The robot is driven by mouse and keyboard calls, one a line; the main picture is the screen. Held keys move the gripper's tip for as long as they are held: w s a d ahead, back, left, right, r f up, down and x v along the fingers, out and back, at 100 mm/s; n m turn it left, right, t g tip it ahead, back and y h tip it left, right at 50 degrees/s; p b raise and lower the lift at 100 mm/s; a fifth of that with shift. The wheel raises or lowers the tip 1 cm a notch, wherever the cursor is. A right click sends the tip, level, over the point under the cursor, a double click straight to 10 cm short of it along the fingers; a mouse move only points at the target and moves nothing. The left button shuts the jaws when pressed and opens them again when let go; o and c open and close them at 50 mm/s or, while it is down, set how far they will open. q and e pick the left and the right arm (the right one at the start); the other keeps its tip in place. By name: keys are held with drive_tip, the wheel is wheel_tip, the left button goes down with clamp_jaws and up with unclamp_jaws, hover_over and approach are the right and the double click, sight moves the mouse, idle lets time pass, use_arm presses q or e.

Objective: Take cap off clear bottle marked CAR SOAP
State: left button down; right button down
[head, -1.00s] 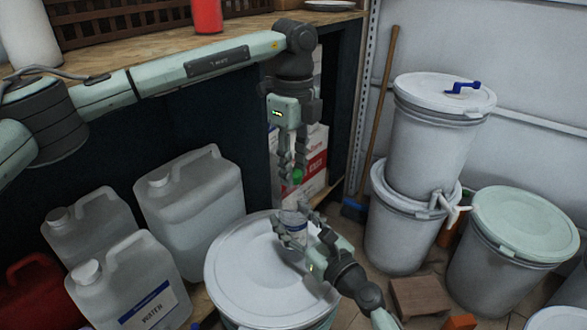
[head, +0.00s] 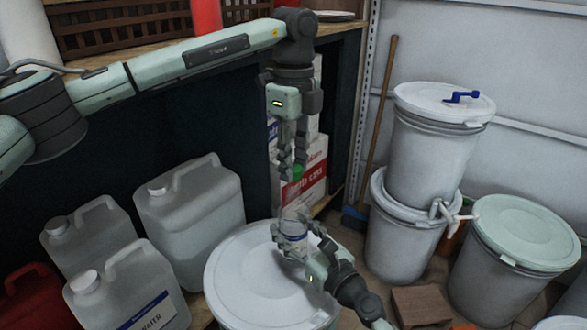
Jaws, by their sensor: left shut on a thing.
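My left gripper (head: 292,165) points down from above and is shut on a small green cap (head: 297,172). The cap is apart from the clear bottle (head: 295,215), with a gap between them. The bottle stands roughly upright below, over the white lid of a large drum. My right gripper (head: 296,238) comes in from the lower right with its fingers around the bottle and looks shut on it. The fingers hide part of the bottle and its blue-and-white label, and I cannot read the marking.
The white drum (head: 250,280) is under my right gripper. Jugs (head: 190,215) stand at left. Stacked white buckets (head: 435,150) and a green-lidded bucket (head: 525,235) stand at right. A wooden bench (head: 150,55) is behind my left arm; boxes (head: 315,165) sit behind the grippers.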

use_arm(q)
wheel_tip(320, 180, up, 2)
drive_tip(key=shift+r, duration=0.15)
use_arm(e)
drive_tip(key=c, duration=0.5)
unclamp_jaws()
drive_tip(key=v, duration=1.2)
